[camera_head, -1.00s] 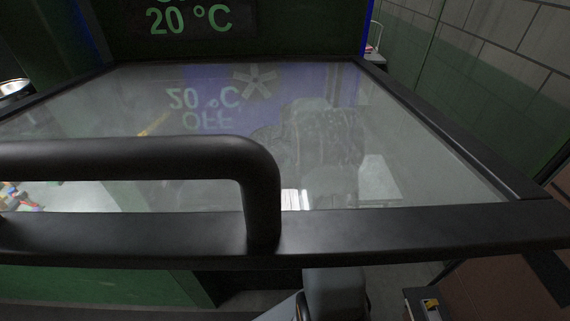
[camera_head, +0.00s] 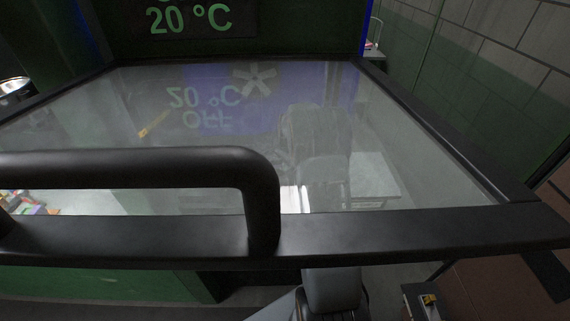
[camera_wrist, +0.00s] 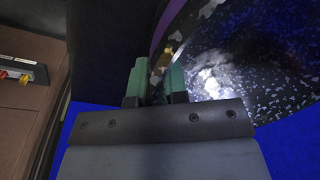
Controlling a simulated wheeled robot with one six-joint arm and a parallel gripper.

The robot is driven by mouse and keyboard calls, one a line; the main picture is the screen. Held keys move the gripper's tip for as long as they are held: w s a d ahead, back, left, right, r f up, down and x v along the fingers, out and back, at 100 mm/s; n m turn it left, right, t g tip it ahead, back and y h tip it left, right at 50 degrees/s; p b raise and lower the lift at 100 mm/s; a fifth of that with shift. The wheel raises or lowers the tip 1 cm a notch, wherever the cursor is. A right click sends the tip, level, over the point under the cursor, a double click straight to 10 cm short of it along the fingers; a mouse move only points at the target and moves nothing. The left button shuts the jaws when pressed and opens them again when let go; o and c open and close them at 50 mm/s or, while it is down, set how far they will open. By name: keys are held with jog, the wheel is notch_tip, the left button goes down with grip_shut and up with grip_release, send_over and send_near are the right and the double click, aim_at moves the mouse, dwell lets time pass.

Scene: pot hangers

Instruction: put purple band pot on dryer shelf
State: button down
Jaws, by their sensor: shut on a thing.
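In the wrist view, my gripper (camera_wrist: 157,78) has its green fingers shut on the rim of a dark pot with a purple band (camera_wrist: 268,70). The pot's white-speckled surface fills the upper right, and the purple strip runs along its edge beside the fingers. The dryer (camera_head: 300,30) shows a green "20 °C" display at the top of the head view. Its glass door (camera_head: 420,150) spreads across the head view with a thick black handle (camera_head: 130,168). The dryer shelf cannot be made out. The gripper and pot are not clear in the head view.
In the wrist view, blue surfaces lie beyond the gripper, with a brown panel (camera_wrist: 30,120) at the left. In the head view, a block wall (camera_head: 500,60) stands at the right. The black door frame and handle are close obstacles above my arm.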

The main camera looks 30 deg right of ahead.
jog(key=shift+f, duration=0.15)
jog(key=c, duration=1.1)
grip_release()
jog(key=shift+c, duration=0.2)
notch_tip(320, 180, up, 12)
jog(key=s+b, duration=0.1)
jog(key=shift+s, duration=0.4)
jog(key=shift+d, duration=0.1)
